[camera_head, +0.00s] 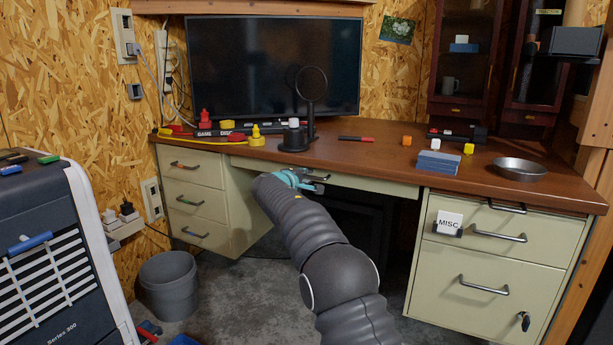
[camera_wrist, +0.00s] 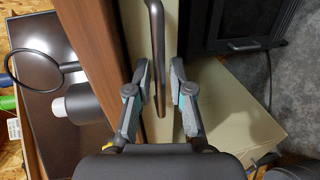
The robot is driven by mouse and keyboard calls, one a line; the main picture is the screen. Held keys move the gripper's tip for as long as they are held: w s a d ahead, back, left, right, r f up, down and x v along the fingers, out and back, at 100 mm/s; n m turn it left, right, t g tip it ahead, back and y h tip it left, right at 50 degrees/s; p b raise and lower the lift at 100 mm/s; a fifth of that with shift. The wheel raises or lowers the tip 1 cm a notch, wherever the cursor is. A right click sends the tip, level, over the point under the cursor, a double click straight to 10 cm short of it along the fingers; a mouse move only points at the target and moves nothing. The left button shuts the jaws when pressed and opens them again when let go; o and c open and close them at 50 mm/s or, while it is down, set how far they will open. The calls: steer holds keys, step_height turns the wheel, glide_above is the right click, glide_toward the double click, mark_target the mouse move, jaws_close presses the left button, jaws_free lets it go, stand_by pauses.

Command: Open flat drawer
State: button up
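The flat drawer (camera_head: 375,185) is the long, thin cream front under the middle of the brown desktop. It looks closed. Its front also shows in the wrist view (camera_wrist: 172,30) as a pale strip. Its dark metal bar handle (camera_wrist: 158,45) runs lengthwise through the middle of the wrist view. My gripper (camera_head: 303,182) is at the drawer front. In the wrist view my gripper (camera_wrist: 159,68) is open, with one finger on each side of the handle's near end. A gap shows between the handle and each finger. In the head view my arm hides part of the drawer front.
The desktop (camera_head: 370,155) carries a monitor (camera_head: 275,65), a round mirror-like ring on a stand (camera_head: 311,90), small blocks and a grey bowl (camera_head: 520,169). Drawer cabinets stand left (camera_head: 195,200) and right (camera_head: 480,270). A grey bin (camera_head: 170,285) stands on the floor.

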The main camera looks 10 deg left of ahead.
steer(key=shift+w+d+f, duration=0.1)
steer(key=shift+w+d, duration=0.05)
steer(key=shift+w, duration=0.2)
jaws_close()
